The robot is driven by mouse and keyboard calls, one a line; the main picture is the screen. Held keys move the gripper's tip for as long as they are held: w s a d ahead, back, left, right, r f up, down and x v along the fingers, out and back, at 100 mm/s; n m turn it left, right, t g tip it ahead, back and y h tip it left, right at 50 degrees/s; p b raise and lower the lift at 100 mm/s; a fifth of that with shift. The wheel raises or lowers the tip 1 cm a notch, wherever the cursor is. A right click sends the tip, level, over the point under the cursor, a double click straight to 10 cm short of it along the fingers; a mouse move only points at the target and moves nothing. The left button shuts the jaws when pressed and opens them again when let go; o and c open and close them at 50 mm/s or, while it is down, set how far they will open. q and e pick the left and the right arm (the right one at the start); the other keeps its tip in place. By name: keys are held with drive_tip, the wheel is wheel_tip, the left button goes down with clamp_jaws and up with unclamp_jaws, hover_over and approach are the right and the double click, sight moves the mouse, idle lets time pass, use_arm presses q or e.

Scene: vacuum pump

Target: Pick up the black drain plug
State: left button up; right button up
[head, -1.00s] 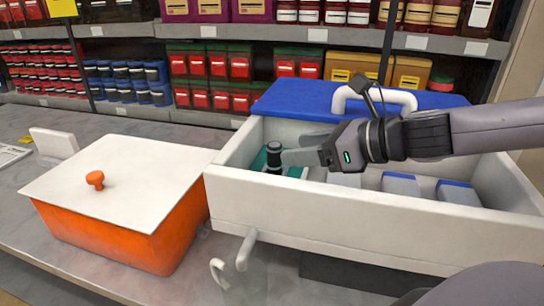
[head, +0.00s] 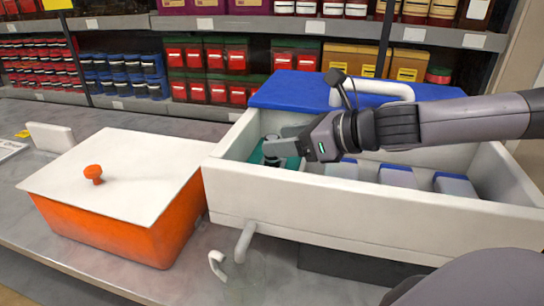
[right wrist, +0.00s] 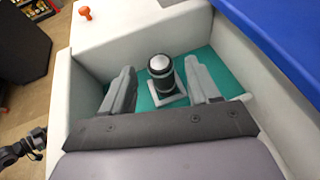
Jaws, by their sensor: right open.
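The black drain plug (right wrist: 161,78) stands upright in the right wrist view, a dark cylinder with a pale rounded top on a light square base. It is in the teal-floored left compartment of the white open box (head: 330,222). In the head view the plug (head: 271,161) is partly hidden by my right gripper (head: 277,147). My right gripper (right wrist: 160,70) is open, with one finger on each side of the plug. Gaps show beside the plug, the smaller one at the right finger.
The box walls stand close around the right gripper. Several grey-and-blue blocks (head: 397,175) lie in the box's right part. A blue lid-like top (head: 290,91) is at its back. An orange container (head: 120,222) with a white lid stands left of the box on the grey counter.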

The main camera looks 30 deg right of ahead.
drive_tip(key=shift+w+a+f, duration=0.1)
drive_tip(key=shift+w+f, duration=0.1)
drive_tip(key=shift+w, duration=0.1)
drive_tip(key=shift+w+a+f+b, duration=0.1)
drive_tip(key=shift+w+f+b, duration=0.25)
drive_tip(key=shift+b, duration=0.25)
drive_tip(key=shift+w+a+b, duration=0.35)
drive_tip(key=shift+w+b, duration=0.1)
drive_tip(key=shift+w, duration=0.15)
drive_tip(key=c, duration=1.1)
